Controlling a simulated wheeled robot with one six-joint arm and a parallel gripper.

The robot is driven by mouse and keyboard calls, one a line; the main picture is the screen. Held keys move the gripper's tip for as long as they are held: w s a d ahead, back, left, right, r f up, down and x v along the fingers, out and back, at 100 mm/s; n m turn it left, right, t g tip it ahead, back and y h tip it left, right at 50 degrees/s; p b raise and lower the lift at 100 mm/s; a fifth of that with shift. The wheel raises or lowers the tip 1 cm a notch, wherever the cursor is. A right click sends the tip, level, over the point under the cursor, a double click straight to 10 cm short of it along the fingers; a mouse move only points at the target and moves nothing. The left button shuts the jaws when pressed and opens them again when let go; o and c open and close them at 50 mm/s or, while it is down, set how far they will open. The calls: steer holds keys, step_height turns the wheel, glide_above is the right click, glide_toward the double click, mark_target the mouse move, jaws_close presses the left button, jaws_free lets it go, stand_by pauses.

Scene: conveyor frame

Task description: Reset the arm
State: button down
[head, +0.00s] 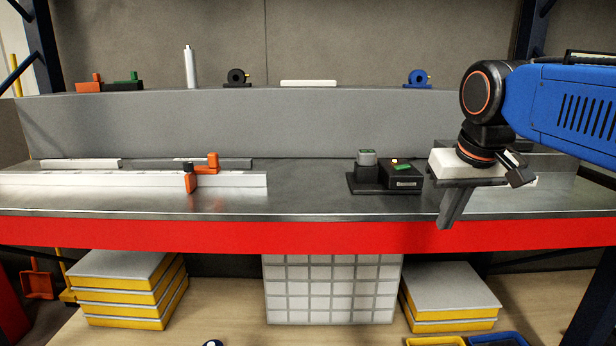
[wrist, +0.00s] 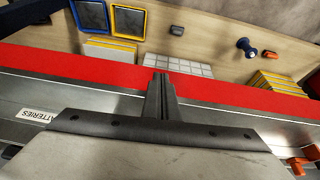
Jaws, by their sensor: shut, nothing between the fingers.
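My arm (head: 570,105) is blue and reaches in from the right in the head view. My gripper (head: 450,222) hangs from its end, fingers pointing down in front of the bench's red front edge. In the wrist view my gripper (wrist: 160,80) shows its two fingers together in the middle, shut and empty, over the red edge. No object is touching the fingers in either view.
A metal bench (head: 310,203) with a red front (head: 300,236) spans the view. A black device (head: 401,176) and an orange clamp (head: 207,172) on a white rail (head: 90,180) stand on it. Stacked yellow-grey boxes (head: 125,270) and a white grid block (head: 332,290) sit below.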

steer(key=s+d+f, duration=0.1)
steer(key=s+f, duration=0.6)
steer(key=f, duration=0.3)
steer(key=s+d+f, duration=0.1)
steer(key=s+f, duration=0.6)
steer(key=f, duration=0.3)
steer(key=shift+s+d+f+t, duration=0.15)
steer(key=shift+s+f+t, duration=0.15)
